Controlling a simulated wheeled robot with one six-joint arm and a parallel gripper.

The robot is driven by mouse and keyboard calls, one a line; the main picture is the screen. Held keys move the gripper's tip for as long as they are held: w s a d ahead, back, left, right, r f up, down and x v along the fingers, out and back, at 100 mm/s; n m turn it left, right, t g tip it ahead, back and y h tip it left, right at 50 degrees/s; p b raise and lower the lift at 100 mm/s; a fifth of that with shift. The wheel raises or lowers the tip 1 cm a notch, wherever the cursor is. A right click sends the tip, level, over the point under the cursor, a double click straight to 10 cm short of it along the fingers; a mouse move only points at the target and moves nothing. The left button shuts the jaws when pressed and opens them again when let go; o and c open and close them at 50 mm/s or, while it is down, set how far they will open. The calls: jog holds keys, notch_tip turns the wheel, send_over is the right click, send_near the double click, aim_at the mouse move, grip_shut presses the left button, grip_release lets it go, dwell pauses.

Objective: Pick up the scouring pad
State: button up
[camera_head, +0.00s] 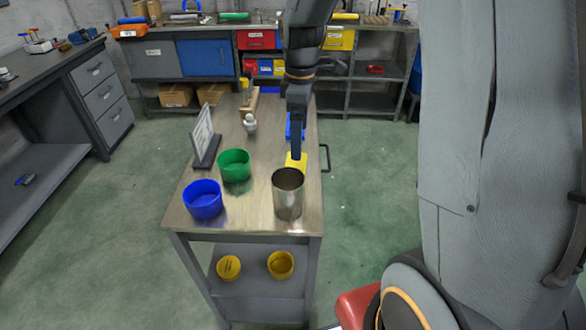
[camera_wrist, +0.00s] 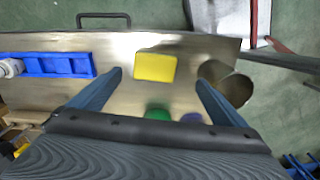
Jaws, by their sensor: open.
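The scouring pad seems to be the flat yellow block on the cart top; it shows in the head view (camera_head: 296,162) and in the wrist view (camera_wrist: 155,67). My gripper is above the cart, close to the pad in the head view (camera_head: 298,150). In the wrist view my gripper's (camera_wrist: 159,79) two fingers are wide apart with nothing between them. The pad lies just beyond the fingertips, roughly centred between them. The gripper partly covers the pad in the head view.
A metal cup (camera_head: 288,194) stands just in front of the pad. A blue tray (camera_wrist: 52,65) lies left of the pad in the wrist view.

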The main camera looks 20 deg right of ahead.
aim_at(295, 162)
jog(key=f+b, duration=0.1)
jog(key=w+f, duration=0.1)
jog(key=f+b, duration=0.1)
jog(key=shift+w+a+f+b, duration=0.1)
jog(key=shift+w+f+b, duration=0.15)
jog(key=shift+b, duration=0.05)
jog(key=shift+a+f+p, duration=0.2)
jog(key=shift+f+p, duration=1)
jog(key=shift+f, duration=2.65)
jog(key=c, duration=1.1)
jog(key=shift+r, duration=0.15)
notch_tip(295, 162, up, 9)
jog(key=shift+f+b, duration=0.1)
jog(key=shift+b, duration=0.95)
jog(key=shift+r, duration=0.5)
